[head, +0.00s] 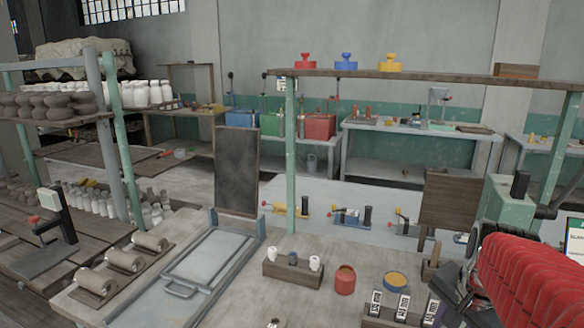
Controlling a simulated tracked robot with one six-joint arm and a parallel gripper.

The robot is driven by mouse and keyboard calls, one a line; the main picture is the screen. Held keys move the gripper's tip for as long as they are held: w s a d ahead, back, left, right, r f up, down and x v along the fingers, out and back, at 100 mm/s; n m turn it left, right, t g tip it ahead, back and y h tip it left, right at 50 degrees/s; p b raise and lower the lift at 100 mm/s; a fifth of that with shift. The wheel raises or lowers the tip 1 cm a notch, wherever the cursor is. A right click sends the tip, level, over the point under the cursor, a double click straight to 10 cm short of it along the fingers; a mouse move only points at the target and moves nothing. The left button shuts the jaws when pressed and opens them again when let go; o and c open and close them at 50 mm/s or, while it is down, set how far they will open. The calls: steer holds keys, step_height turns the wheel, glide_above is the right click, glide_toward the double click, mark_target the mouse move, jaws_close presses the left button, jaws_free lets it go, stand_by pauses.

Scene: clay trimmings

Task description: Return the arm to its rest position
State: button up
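My arm shows at the lower right of the head view, with a red ribbed cover over part of it. The dark end of the arm, which looks like my gripper (458,298), is close to the camera at the bottom edge. It is partly cut off and its fingers cannot be made out. I cannot tell whether it is open or shut, and I see nothing clearly held in it. It appears just right of a row of small white-labelled blocks (402,306) on the workbench (330,238).
A grey framed tray (205,258), a wooden holder (292,270), a red pot (345,280) and a yellow-topped pot (395,282) stand on the bench. A green machine (507,210) is close behind my arm. A shelf (420,76) on green posts crosses above. Pottery racks (60,122) stand left.

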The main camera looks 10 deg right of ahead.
steer(key=s+a+n+t, duration=0.1)
steer(key=s+a+n, duration=0.1)
steer(key=a+n, duration=0.5)
steer(key=s+a+r+n+t+y, duration=0.1)
steer(key=a+n, duration=0.6)
steer(key=a, duration=0.8)
steer(key=shift+s+t, duration=0.3)
steer(key=shift+s, duration=0.15)
steer(key=shift+d, duration=0.2)
